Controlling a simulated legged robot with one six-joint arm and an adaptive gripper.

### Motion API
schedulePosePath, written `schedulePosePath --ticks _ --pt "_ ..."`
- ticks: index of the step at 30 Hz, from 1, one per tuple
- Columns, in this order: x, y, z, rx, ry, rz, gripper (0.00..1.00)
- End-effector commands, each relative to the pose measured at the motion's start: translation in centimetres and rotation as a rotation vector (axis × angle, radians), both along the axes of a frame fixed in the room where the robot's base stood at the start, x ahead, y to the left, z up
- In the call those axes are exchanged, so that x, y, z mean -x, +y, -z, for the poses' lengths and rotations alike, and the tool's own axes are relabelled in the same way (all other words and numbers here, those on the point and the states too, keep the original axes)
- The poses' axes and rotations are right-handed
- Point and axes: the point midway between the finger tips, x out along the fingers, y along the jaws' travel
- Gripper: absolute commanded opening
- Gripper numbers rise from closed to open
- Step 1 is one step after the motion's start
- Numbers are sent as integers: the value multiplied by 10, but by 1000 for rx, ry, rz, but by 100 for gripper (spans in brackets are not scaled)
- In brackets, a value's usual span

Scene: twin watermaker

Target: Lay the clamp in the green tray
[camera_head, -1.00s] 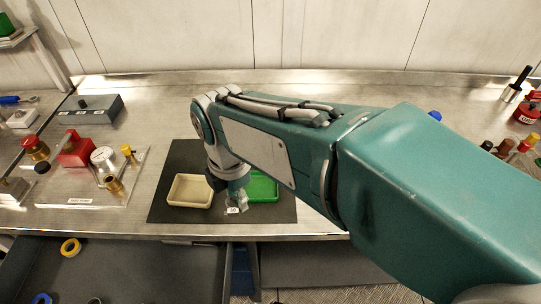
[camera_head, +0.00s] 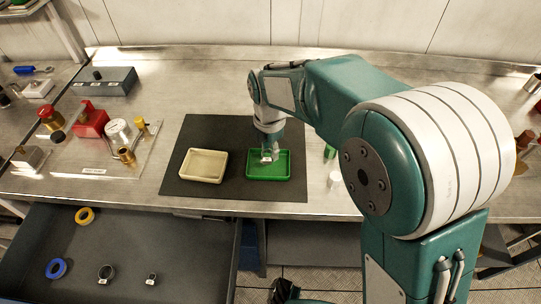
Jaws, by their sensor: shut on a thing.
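My gripper (camera_head: 268,146) points down over the green tray (camera_head: 283,172), toward the tray's left half. It is shut on the clamp (camera_head: 267,156), a small metallic piece with a pale label. The fingers partly hide the clamp. I cannot tell whether the clamp touches the tray floor. The green tray is shallow and lies on a dark mat (camera_head: 232,142), and nothing else shows in it.
A cream tray (camera_head: 204,165) lies left of the green one. Fittings on a plate (camera_head: 92,165) stand left. White and green items (camera_head: 335,180) stand right.

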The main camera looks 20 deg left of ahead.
Motion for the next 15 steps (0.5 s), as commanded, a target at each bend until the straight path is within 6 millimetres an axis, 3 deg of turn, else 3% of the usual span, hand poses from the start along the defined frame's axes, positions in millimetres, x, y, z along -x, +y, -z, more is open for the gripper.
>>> schedulePosePath --ticks 7,15 --pt "-5 0 35 3 3 0 0" --pt "-5 0 37 0 0 0 0"
